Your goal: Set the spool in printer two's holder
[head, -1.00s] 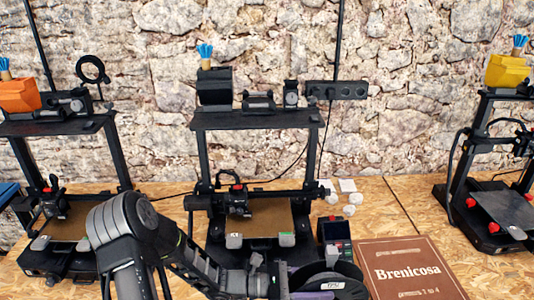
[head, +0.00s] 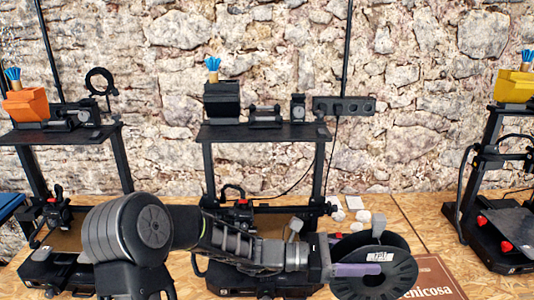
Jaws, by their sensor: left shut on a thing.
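My left gripper (head: 350,269) reaches in from the left and is shut on a black spool (head: 402,272) with a white label on its side. The spool is held up in front of the middle printer's right side and the brown book. The middle printer (head: 264,131), which may be printer two, has a dark top shelf. On that shelf is a low dark roller-like part (head: 265,116), perhaps the holder, with nothing on it. My arm hides much of this printer's lower half. My right gripper is out of view.
A black box with a blue brush (head: 222,104) and a small dial-like device (head: 298,106) flank the roller part. A power strip (head: 344,105) is on the wall. Printers stand left (head: 60,138) and right (head: 497,207). The spool partly covers the brown book (head: 440,280).

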